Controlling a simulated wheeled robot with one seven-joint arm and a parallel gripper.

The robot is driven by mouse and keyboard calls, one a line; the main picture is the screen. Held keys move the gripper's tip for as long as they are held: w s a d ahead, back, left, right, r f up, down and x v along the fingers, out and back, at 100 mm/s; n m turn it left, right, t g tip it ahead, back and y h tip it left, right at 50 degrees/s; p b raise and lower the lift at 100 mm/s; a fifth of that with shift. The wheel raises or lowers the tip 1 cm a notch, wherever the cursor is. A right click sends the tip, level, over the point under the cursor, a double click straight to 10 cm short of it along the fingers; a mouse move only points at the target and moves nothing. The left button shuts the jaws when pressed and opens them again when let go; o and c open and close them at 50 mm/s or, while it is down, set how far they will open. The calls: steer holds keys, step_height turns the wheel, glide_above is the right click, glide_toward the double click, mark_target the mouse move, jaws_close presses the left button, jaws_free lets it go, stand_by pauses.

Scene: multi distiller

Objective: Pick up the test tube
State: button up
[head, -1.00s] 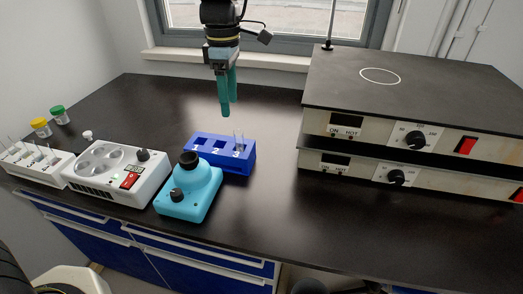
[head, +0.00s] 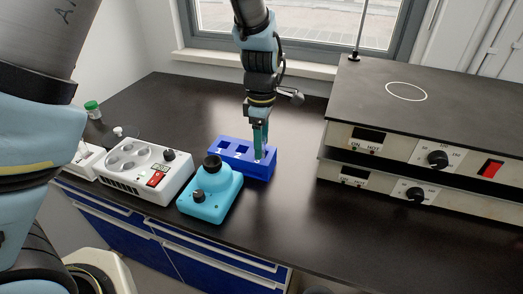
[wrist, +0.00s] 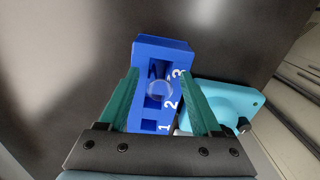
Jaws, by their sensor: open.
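The blue rack (head: 230,152) with numbered slots stands on the dark bench. It also shows in the wrist view (wrist: 160,46). The clear test tube (wrist: 160,90) stands in the slot marked 3, seen from above as a round rim. In the head view it is mostly hidden behind the fingers. My gripper (head: 260,150) points down at the slot 3 end of the rack. In the wrist view its two teal fingers (wrist: 163,95) are open, one on each side of the rack and the tube.
A cyan device (head: 211,190) stands close in front of the rack. A white unit with round wells (head: 125,165) is further left. Stacked hot plates (head: 390,160) stand to the right. Bench behind the rack is clear.

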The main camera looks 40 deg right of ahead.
steer(key=shift+c, duration=0.3)
jaws_close()
stand_by(0.4)
